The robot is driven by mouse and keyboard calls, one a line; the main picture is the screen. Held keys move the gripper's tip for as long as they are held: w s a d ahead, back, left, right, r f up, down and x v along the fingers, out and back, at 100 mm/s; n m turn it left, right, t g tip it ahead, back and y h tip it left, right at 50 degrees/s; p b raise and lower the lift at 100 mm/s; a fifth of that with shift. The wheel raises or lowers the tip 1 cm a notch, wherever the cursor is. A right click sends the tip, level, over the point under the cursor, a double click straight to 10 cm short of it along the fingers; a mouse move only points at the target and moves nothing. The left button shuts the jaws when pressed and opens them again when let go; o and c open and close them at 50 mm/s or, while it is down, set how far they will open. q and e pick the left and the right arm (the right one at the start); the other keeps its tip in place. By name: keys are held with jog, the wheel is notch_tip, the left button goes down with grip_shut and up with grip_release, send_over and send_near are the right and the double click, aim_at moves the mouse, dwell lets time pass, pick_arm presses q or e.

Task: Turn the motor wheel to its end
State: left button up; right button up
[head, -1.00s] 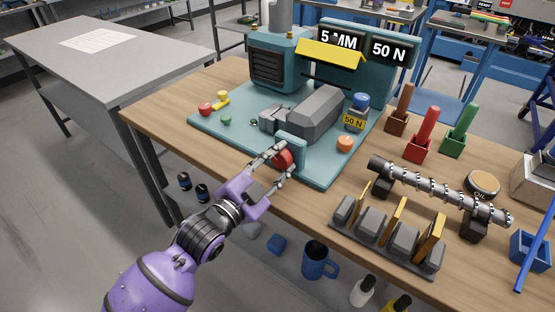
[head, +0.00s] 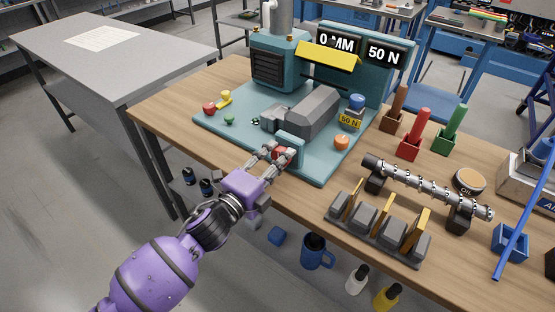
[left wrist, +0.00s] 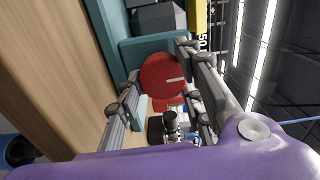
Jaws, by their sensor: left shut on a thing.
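The red motor wheel (head: 282,153) sits at the near end of the machine, by a teal upright plate (head: 291,145). Behind it is the grey motor body (head: 312,112). My left gripper (head: 278,153) is shut on the wheel, one finger on each side of it. In the left wrist view, the red wheel face (left wrist: 162,80) lies between the fingers, and a pale line runs from near its middle toward the right. The fingers hide part of the wheel in the head view. One display (head: 337,43) reads 0 MM and the other (head: 384,53) reads 50 N. My right gripper is not in view.
A rack of grey blocks and yellow plates (head: 378,230) and a screw shaft (head: 424,184) are on the wooden table at right. Brown, red and green handles stand in holders behind them. Coloured knobs (head: 209,108) are on the teal base's left. The table's near edge lies below my gripper.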

pick_arm(q)
jog(key=shift+a+f+m, duration=0.1)
jog(key=shift+f+m, duration=0.3)
jog(key=shift+f, duration=0.05)
jog(key=o, duration=1.1)
jog(key=shift+w+r, duration=0.1)
jog(key=shift+r, duration=0.05)
jog(key=shift+r, duration=0.1)
jog(key=v, duration=1.2)
